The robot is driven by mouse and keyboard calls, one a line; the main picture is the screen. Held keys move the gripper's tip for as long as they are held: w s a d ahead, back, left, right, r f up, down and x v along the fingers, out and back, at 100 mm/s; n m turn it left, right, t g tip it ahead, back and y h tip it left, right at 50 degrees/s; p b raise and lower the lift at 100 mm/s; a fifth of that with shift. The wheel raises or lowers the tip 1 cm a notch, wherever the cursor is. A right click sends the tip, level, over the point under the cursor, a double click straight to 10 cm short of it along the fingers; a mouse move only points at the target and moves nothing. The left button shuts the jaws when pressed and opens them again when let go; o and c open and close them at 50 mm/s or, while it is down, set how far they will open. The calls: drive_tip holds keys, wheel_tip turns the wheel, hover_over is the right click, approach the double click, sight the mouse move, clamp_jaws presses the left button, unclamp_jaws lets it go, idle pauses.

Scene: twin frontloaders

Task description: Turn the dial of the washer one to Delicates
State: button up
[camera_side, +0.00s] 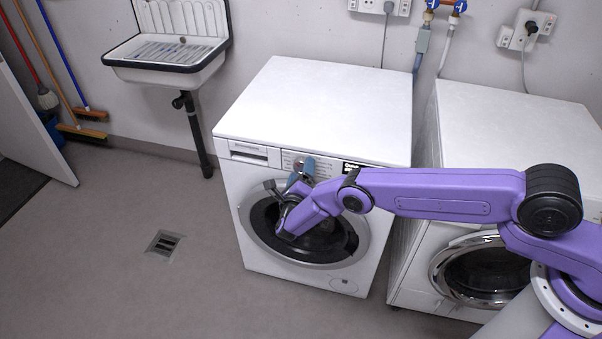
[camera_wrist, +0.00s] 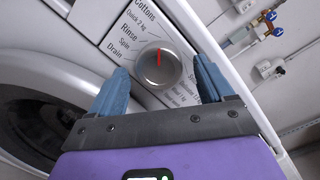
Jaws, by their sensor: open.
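The left washer (camera_side: 340,105) stands against the wall, with my gripper (camera_side: 300,174) at the upper part of its front. Its round silver dial (camera_wrist: 159,68) sits between my two blue fingers (camera_wrist: 162,72) in the wrist view. The fingers are open, one on each side of the dial, with visible gaps; contact is not evident. The dial's red mark points up in the wrist picture. Cottons, Quick 2 kg, Rinse, Spin and Drain read on the dial's left side. Labels on its right are partly hidden by a finger, and I cannot read Delicates.
The left washer's round door (camera_wrist: 48,112) is beside the dial; it looks closed. A second white washer (camera_side: 520,135) stands close on the right. A wall sink (camera_side: 165,50) hangs at the back left. The floor in front on the left is clear around a drain (camera_side: 165,243).

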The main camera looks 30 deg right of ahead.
drive_tip(key=shift+d, duration=0.1)
drive_tip(key=c, duration=1)
drive_tip(key=shift+c, duration=0.2)
drive_tip(key=shift+w+f+m+h, duration=0.1)
drive_tip(key=shift+m+h, duration=0.05)
drive_tip(key=shift+m, duration=1.85)
drive_tip(key=shift+f+m+h, duration=0.1)
drive_tip(key=shift+m+h, duration=0.05)
drive_tip(key=shift+m, duration=1.85)
drive_tip(key=o, duration=1)
drive_tip(key=shift+r, duration=0.1)
